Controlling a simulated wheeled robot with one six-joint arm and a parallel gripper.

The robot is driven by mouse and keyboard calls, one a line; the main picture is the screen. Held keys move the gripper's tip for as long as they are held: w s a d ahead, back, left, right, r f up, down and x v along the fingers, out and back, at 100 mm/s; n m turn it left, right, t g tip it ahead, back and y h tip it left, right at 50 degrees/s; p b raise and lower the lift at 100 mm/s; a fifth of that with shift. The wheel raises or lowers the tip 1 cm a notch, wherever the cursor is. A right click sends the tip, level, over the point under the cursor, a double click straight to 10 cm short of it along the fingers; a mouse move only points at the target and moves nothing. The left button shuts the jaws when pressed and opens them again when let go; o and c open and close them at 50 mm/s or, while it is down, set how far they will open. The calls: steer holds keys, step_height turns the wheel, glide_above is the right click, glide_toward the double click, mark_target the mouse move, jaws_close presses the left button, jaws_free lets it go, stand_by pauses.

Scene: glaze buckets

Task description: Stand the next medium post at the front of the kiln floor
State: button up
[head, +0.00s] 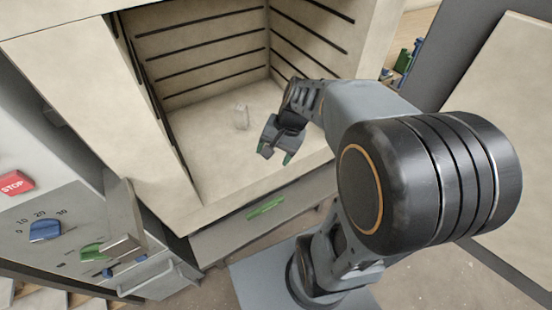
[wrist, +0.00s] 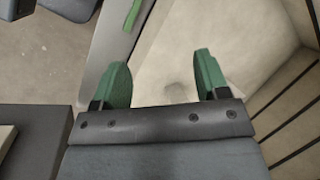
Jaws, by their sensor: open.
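In the head view a small pale post (head: 241,116) stands on the kiln floor (head: 205,150), toward the back left. It looks upright. My gripper (head: 274,156) is over the front right part of the kiln floor, pointing down and toward the front. In the wrist view my gripper (wrist: 165,78) shows two green fingertips spread apart with nothing between them. The pale kiln floor (wrist: 172,65) lies beyond the fingertips. I see no other post in either view.
The kiln walls (head: 200,45) with dark grooves close off the back and sides. A green handle (head: 266,207) sits below the kiln's front edge. The front floor is clear.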

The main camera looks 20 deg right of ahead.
steer(key=shift+s+a+r+n+t+h, duration=0.35)
steer(key=shift+s+n+h, duration=0.4)
steer(key=shift+n, duration=0.6)
steer(key=shift+s+a+r+n+t+h, duration=0.25)
steer(key=shift+s+r+n+t+h, duration=0.2)
steer(key=shift+s+n, duration=0.65)
steer(key=shift+s+a+r+n+t+h, duration=0.4)
steer(key=shift+n+h, duration=0.3)
steer(key=shift+n, duration=0.95)
steer(key=shift+d, duration=0.15)
